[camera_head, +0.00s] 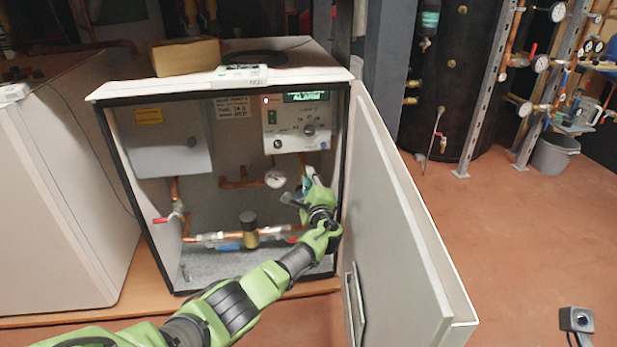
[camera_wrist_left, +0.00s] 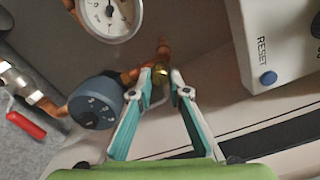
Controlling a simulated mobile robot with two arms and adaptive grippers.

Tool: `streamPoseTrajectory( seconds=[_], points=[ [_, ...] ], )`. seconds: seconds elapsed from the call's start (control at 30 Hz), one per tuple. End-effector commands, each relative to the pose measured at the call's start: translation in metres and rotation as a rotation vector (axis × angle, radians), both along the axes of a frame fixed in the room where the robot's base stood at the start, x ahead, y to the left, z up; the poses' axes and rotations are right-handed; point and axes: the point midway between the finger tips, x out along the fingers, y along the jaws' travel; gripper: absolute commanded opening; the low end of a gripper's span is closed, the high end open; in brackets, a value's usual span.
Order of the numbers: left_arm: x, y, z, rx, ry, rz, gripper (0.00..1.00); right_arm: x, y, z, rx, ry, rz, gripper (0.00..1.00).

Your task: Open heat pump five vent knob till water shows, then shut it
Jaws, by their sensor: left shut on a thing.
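The open heat pump cabinet (camera_head: 222,150) stands in the middle of the head view, its door (camera_head: 400,210) swung out to the right. My left arm reaches inside, and my left gripper (camera_head: 308,178) is at the right of the interior, below the control panel. In the left wrist view my left gripper (camera_wrist_left: 161,78) is shut on a small brass vent knob (camera_wrist_left: 160,71) at the end of a copper pipe. The fingertips partly cover the knob. No water shows there. My right gripper is not in view.
In the left wrist view a grey-blue round valve head (camera_wrist_left: 96,101) sits beside the left finger, with a red lever (camera_wrist_left: 27,125) further left.

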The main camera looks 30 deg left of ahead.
Motion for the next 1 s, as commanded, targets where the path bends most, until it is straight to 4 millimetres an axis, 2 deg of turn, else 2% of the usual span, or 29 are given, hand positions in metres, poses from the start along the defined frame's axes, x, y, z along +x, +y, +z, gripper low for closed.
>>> streamPoseTrajectory(
  seconds=[0.6,0.63,0.7,1.0],
  points=[
    [-0.0004,-0.0008,-0.0021,0.032,0.027,-0.001,0.0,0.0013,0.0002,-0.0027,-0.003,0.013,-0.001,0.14],
    [-0.0004,-0.0008,-0.0021,0.032,0.027,-0.001,0.22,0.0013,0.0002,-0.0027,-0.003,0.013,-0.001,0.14],
    [-0.0004,-0.0008,-0.002,0.032,0.027,-0.001,0.34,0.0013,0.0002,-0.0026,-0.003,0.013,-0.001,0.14],
    [-0.0002,-0.0004,-0.0008,0.032,0.024,-0.001,0.34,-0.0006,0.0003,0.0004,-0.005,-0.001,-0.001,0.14]
  ],
)
